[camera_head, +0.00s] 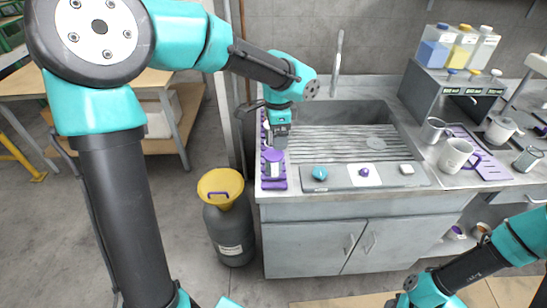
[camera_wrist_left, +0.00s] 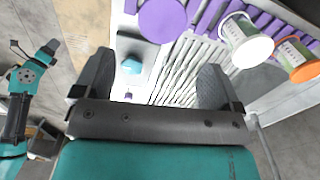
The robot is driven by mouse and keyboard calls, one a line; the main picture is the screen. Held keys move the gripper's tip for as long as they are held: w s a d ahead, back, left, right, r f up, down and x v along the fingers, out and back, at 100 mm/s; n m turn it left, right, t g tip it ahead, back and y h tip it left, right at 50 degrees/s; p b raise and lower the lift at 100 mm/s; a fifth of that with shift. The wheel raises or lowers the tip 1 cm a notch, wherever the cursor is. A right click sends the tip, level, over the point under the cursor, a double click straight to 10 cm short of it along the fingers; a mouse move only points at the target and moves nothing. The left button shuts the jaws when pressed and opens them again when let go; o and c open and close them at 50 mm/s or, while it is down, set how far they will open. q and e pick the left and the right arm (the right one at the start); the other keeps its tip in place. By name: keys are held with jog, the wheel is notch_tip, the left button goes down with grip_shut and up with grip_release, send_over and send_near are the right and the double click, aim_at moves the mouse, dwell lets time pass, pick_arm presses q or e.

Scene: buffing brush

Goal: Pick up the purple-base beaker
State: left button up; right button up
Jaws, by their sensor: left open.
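In the head view the purple-base beaker (camera_head: 273,165) stands upside down, purple base up, on a purple rack (camera_head: 273,183) at the sink's left edge. My left gripper (camera_head: 279,143) is just above and behind it, pointing down, open and empty. In the left wrist view the beaker's round purple base (camera_wrist_left: 162,18) is at the top, beyond the open fingers (camera_wrist_left: 153,85); its glass body is hidden there. My right arm (camera_head: 465,265) is low at the right of the head view; its wrist end shows small in the left wrist view (camera_wrist_left: 52,46), with fingers unclear.
A white-based (camera_wrist_left: 252,46) and an orange-based beaker (camera_wrist_left: 304,70) stand on the same rack. A ribbed sink (camera_head: 345,145) and a control panel (camera_head: 365,175) lie to the right. Metal mugs (camera_head: 455,153) stand on the right counter.

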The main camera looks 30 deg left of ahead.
aim_at(276, 153)
pick_arm(q)
notch_tip(276, 153, down, 6)
jog(key=shift+f, duration=0.25)
jog(key=shift+f, duration=0.1)
jog(key=f, duration=0.5)
jog(key=shift+a, duration=0.2)
jog(key=shift+c, duration=0.5)
jog(key=c, duration=0.9)
jog(key=shift+o, duration=0.2)
jog(key=shift+r, duration=0.15)
